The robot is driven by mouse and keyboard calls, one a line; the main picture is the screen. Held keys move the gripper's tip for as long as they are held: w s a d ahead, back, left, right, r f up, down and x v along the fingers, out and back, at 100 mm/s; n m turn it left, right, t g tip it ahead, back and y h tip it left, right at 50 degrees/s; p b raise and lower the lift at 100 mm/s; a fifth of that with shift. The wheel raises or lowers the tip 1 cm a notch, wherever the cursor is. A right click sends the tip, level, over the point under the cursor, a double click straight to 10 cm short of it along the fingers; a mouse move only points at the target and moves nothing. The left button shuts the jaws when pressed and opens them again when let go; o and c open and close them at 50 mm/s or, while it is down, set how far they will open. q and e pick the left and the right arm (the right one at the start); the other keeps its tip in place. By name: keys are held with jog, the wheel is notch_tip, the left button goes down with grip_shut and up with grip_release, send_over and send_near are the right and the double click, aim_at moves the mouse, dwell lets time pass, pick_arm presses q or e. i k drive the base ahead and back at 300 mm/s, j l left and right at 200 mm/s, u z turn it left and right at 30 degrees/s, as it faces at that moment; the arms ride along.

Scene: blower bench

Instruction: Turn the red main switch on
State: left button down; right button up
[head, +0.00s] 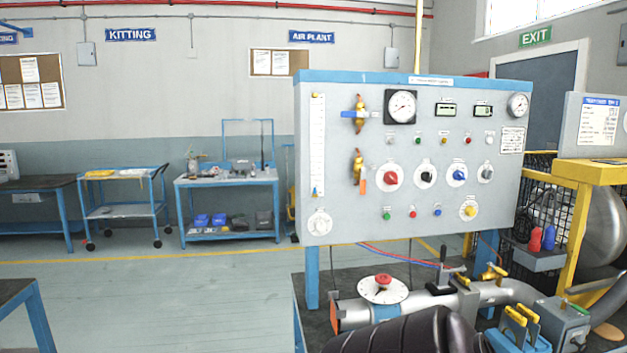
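The red main switch (390,177) is a red knob on a round white plate, in the row of rotary knobs on the grey panel (340,195). Its exact turn position is too small to read. My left arm comes in along the bottom edge. What appears to be my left gripper (522,314) is at the lower right, low in front of the bench pipe and well below the switch. My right gripper is not in view.
Below the panel, a silver pipe (421,302) carries a white dial with a red knob (383,282) and yellow valve handles (493,272). A yellow frame (577,235) stands to the right. Black, blue and yellow knobs sit near the switch. Space before the panel face is clear.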

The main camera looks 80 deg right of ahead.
aim_at(390, 178)
jog(key=i+z, duration=0.55)
jog(key=z, duration=0.15)
jog(key=i+j+z, duration=0.15)
jog(key=i+z, duration=0.35)
jog(key=z, duration=0.3)
jog(key=i+z, duration=0.15)
jog(key=z, duration=0.25)
jog(key=i+j+z, duration=0.1)
jog(key=z, duration=0.35)
jog(key=i+z, duration=0.15)
jog(key=z, duration=0.25)
jog(key=i+j+z, duration=0.15)
jog(key=z, duration=0.25)
jog(key=i+j+z, duration=0.1)
jog(key=z, duration=0.35)
jog(key=j, duration=0.1)
